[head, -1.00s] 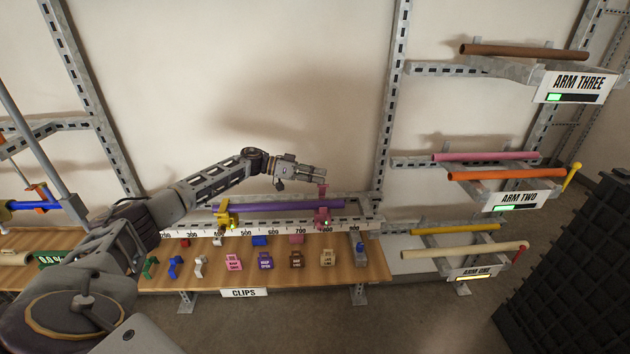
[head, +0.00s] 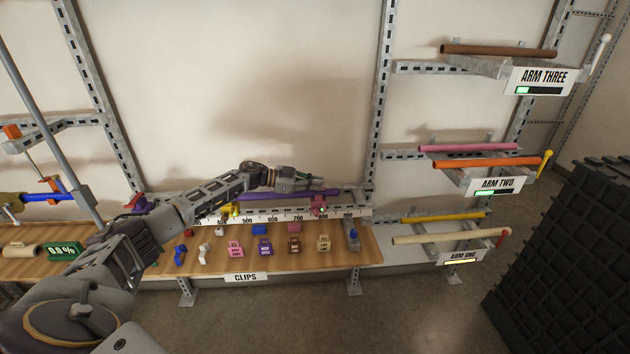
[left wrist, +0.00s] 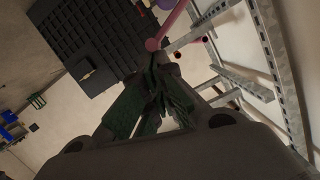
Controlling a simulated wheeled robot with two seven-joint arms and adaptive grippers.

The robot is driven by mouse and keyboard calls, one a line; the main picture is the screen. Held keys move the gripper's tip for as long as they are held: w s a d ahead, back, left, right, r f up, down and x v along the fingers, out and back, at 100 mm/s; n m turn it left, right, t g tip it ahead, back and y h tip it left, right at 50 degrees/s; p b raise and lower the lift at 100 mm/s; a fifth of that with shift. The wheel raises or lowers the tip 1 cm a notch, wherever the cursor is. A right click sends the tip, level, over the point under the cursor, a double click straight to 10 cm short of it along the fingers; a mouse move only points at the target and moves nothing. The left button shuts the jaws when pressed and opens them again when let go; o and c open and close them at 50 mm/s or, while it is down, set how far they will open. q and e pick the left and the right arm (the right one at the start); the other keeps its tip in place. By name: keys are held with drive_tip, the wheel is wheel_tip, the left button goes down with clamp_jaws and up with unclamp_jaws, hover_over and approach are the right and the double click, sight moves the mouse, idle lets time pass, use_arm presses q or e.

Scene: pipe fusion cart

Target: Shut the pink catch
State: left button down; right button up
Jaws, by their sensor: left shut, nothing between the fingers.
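The pink catch (head: 318,206) sits at the right part of the numbered rail, around the purple pipe (head: 290,196). No upright pink lever shows above it, and my gripper is close over it, so I cannot tell whether the catch is fully shut. My left gripper (head: 328,189) is shut and empty, just above the catch; whether it touches it is unclear. In the left wrist view its dark fingers (left wrist: 156,68) meet at the tips, near a pink bar (left wrist: 172,24) that I cannot identify for certain. My right gripper is not in view.
A yellow catch (head: 229,209) sits further left on the rail. Several coloured clips, such as a pink one (head: 236,250), stand on the wooden shelf below. Racks with pipes (head: 468,148) are at the right, beside a black grid block (head: 570,240).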

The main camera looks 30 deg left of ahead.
use_arm(q)
drive_tip(key=shift+s+d+f+m+t, duration=0.15)
drive_tip(key=shift+s+d+f+m, duration=0.15)
drive_tip(key=shift+f, duration=0.25)
drive_tip(key=shift+s+d+f+m+t, duration=0.1)
drive_tip(key=shift+s+f+m, duration=0.2)
drive_tip(key=shift+f, duration=0.2)
drive_tip(key=shift+s+d+f+m+t, duration=0.2)
drive_tip(key=shift+f+m, duration=0.2)
drive_tip(key=shift+f, duration=0.15)
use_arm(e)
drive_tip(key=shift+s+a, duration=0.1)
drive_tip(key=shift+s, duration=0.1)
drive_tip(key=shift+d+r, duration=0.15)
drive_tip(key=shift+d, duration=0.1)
use_arm(q)
drive_tip(key=shift+s+r, duration=0.1)
drive_tip(key=shift+r, duration=0.05)
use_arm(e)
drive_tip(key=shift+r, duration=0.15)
